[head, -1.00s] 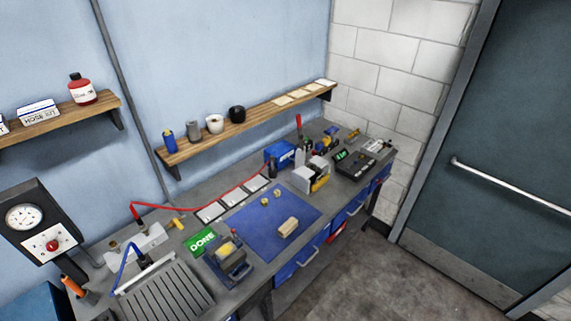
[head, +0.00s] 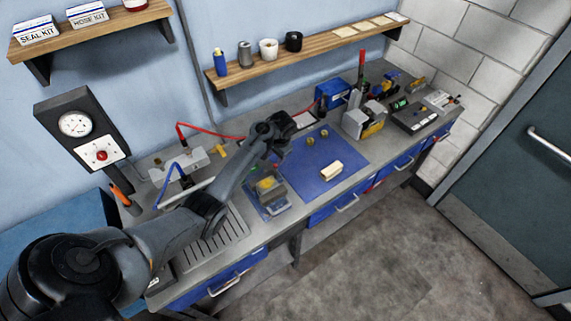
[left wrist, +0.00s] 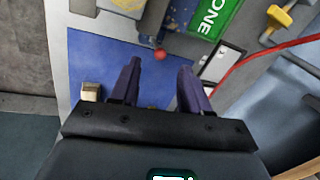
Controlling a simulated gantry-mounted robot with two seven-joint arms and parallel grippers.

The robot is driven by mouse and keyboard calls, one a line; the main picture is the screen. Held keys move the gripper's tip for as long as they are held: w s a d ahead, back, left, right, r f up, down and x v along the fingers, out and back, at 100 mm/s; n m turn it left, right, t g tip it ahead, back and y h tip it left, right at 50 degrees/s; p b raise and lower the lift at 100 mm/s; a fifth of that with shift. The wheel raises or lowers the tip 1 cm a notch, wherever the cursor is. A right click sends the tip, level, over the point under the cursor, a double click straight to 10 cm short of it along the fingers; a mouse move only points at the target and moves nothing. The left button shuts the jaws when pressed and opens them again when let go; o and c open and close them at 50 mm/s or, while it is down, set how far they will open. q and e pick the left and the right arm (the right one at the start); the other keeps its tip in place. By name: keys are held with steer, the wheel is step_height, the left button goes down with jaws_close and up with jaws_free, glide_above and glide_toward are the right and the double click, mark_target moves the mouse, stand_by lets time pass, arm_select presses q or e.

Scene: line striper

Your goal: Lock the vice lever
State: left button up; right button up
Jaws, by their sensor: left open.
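A small blue-grey vice (head: 271,198) with a yellow piece in it stands at the left of the blue mat in the head view. In the left wrist view part of a blue-grey body (left wrist: 180,14) shows at the top edge, with a red ball knob (left wrist: 160,54) below it, probably the lever's end. My left gripper (head: 290,122) is over the back of the bench, behind the vice. In the left wrist view its fingers (left wrist: 158,68) are apart and empty, with the knob seen between their tips; I cannot tell the gap in depth. My right gripper is not in view.
The blue mat (head: 325,158) holds a pale block (head: 331,171) and small brass pieces (head: 311,142). A green DONE card (left wrist: 215,18) and a red hose (left wrist: 275,52) lie near the gripper. A red-handled device (head: 361,70) stands at the back right. A shelf (head: 300,46) runs above.

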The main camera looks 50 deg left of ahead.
mark_target(276, 170)
arm_select(q)
steer(key=x, duration=0.3)
steer(key=w+b+x, duration=0.1)
steer(key=x, duration=0.2)
steer(key=b+x, duration=0.1)
steer(key=x, duration=0.1)
steer(key=shift+w+a+f, duration=0.3)
steer(key=shift+w+f, duration=0.05)
steer(key=shift+b+x, duration=0.3)
steer(key=shift+x, duration=0.5)
jaws_close()
